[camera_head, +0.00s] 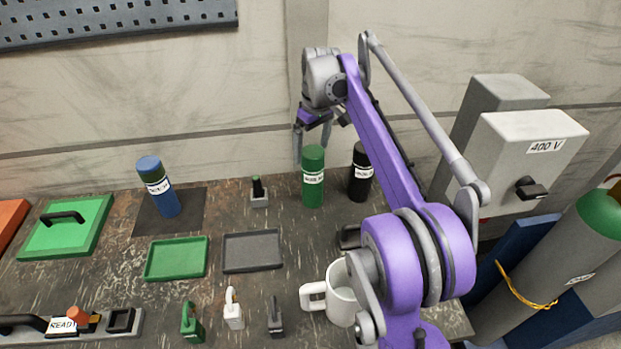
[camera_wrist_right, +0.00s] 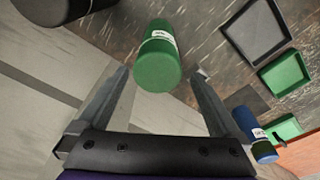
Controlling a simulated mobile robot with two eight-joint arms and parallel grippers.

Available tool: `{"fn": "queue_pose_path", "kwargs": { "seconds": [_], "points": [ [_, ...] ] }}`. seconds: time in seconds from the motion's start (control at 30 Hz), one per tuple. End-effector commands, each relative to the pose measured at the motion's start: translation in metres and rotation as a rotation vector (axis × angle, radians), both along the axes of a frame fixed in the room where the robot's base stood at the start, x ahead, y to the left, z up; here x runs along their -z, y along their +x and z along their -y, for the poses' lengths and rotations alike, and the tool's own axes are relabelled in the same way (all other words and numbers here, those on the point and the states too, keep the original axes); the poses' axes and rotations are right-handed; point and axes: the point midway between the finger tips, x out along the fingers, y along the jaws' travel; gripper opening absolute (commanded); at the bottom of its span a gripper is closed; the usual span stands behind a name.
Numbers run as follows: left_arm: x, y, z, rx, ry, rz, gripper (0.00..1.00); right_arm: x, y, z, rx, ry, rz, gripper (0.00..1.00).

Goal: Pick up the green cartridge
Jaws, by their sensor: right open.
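The green cartridge (camera_head: 313,178) is a green cylinder with a white label band. It stands upright near the back of the table. In the right wrist view, the green cartridge (camera_wrist_right: 158,62) shows between and just beyond the fingertips. My right gripper (camera_head: 313,140) is above and behind the cartridge, pointing down. In the wrist view my right gripper (camera_wrist_right: 162,75) has its fingers spread wide, with nothing held. I cannot tell whether either finger touches the cartridge. My left gripper is not in view.
A black cartridge (camera_head: 361,174) stands close on the right. A small stand (camera_head: 259,194) is on the left. A blue cartridge (camera_head: 162,190) stands on a dark mat farther left. A green tray (camera_head: 148,275), a grey tray (camera_head: 226,268) and a white mug (camera_head: 341,300) are nearer the front.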

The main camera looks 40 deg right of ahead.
Motion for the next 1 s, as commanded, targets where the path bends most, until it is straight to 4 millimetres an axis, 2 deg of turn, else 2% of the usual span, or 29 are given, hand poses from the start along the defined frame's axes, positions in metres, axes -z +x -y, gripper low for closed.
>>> {"fn": "queue_pose_path", "kwargs": {
  "seconds": [0.17,0.4,0.73,1.0],
  "points": [
    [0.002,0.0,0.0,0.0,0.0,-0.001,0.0,0.015,0.0,0.001,0.0,0.0,0.0,1.0],
    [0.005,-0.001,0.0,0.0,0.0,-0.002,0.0,0.049,0.001,0.004,0.0,0.0,0.0,1.0],
    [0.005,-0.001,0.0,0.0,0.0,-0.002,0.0,0.056,0.002,0.004,0.0,0.0,0.001,1.0],
    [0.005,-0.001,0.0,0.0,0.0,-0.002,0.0,0.056,0.002,0.004,0.0,0.0,0.0,0.51]
  ]
}}
